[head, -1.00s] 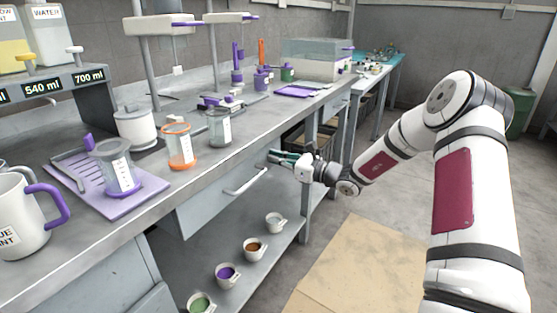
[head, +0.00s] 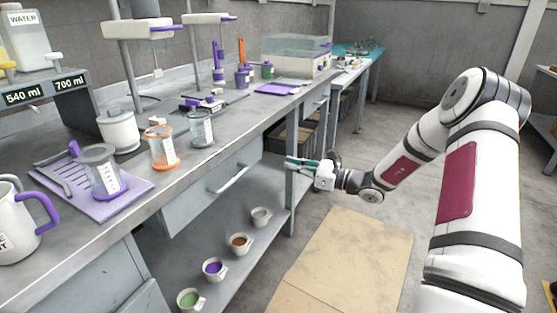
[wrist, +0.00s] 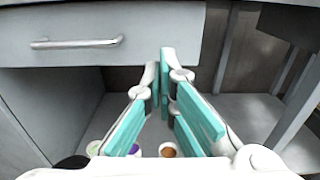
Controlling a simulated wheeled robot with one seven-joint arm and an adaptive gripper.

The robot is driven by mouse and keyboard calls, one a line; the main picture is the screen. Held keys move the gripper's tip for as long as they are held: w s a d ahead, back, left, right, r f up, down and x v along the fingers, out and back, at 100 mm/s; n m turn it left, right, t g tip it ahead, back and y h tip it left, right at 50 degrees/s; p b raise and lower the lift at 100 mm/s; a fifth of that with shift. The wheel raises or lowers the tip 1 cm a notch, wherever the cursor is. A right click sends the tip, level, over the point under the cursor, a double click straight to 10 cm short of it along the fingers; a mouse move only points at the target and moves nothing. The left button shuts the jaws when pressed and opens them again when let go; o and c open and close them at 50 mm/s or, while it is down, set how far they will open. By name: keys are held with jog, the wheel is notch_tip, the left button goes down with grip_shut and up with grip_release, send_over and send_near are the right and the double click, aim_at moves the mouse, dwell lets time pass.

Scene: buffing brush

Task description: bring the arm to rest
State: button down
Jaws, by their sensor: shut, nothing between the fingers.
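My gripper (head: 290,163) has teal-padded fingers on a white arm. In the head view it is in front of the bench, to the right of the drawer handle (head: 230,179) and apart from it, with the fingers pointing left. In the wrist view my gripper (wrist: 162,80) has its fingers shut with nothing held. The arm is bent and reaches out from the right. The drawer (wrist: 150,22) is closed and shows ahead in the wrist view.
The bench (head: 130,222) runs along the left with cups, beakers and a purple tray (head: 130,192) on it. Several small cups stand on the lower shelf, including one with purple contents (head: 213,270). The floor around a tan mat (head: 350,250) is open.

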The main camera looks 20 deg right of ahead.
jog(key=s+a+r+n+g+h, duration=0.1)
jog(key=s+a+r+n+g, duration=0.55)
jog(key=s+a+n, duration=0.35)
jog(key=s+a+r+n+g, duration=0.5)
jog(key=s+a+n+g, duration=0.2)
jog(key=s+a, duration=0.45)
jog(key=s+d+r+n+h, duration=0.1)
jog(key=s+d+n+h, duration=0.2)
jog(key=s, duration=0.5)
jog(key=s+d+n+h, duration=0.2)
jog(key=s+n+h, duration=0.2)
jog(key=s, duration=0.5)
jog(key=s+d+r+n+h, duration=0.1)
jog(key=s+d+n+h, duration=0.2)
jog(key=s, duration=0.5)
notch_tip(320, 180, up, 21)
jog(key=a+n+t+p, duration=0.1)
jog(key=t+p, duration=0.2)
jog(key=p, duration=1.6)
jog(key=shift+s+r+p, duration=0.15)
jog(key=shift+r+p, duration=0.05)
jog(key=shift+p, duration=0.2)
